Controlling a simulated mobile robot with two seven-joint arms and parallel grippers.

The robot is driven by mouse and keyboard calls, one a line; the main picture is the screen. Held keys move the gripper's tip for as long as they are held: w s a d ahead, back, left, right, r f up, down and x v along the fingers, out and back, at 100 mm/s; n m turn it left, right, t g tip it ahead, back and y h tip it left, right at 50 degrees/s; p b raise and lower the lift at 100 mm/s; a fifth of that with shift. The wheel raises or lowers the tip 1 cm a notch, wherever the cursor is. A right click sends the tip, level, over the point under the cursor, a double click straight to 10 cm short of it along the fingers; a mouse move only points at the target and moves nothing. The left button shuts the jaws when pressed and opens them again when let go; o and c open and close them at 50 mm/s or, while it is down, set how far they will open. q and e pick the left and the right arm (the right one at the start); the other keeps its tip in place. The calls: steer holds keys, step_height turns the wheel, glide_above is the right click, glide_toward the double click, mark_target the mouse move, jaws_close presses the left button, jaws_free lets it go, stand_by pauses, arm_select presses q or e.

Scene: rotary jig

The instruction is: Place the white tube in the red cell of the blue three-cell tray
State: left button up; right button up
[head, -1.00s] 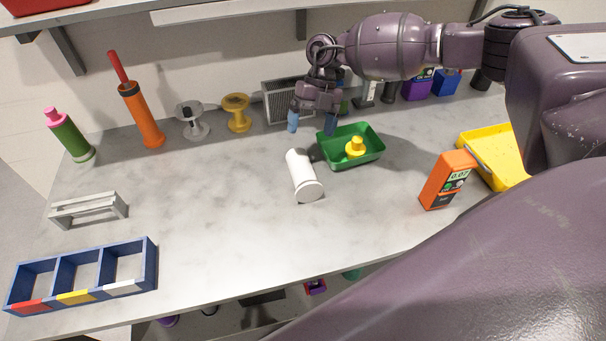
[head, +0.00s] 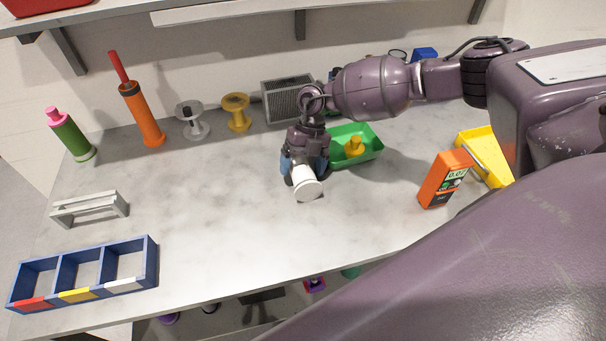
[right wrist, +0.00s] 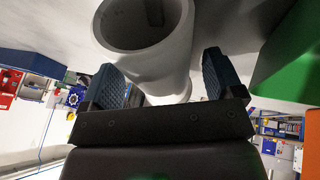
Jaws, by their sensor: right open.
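The white tube (head: 307,184) lies on the grey worktop in the middle of the head view. My right gripper (head: 304,174) is open, lowered over the tube's far part with a finger on either side. In the right wrist view, the tube (right wrist: 178,62) shows its hollow end and passes between the blue finger pads of the gripper (right wrist: 165,85), with a gap visible on each side. The blue three-cell tray (head: 153,265) sits at the front left, its cells empty. Its front edge is marked red (head: 33,304), yellow and white from left to right. My left gripper is not in view.
A green bin (head: 371,147) holding a yellow object stands just right of the gripper. An orange meter (head: 445,178) and a yellow tray (head: 484,150) are farther right. A grey rack (head: 90,208) stands behind the blue tray. The worktop between tube and tray is clear.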

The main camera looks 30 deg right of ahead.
steer(key=c, duration=1.2)
steer(key=shift+o, duration=0.2)
steer(key=shift+r, duration=0.15)
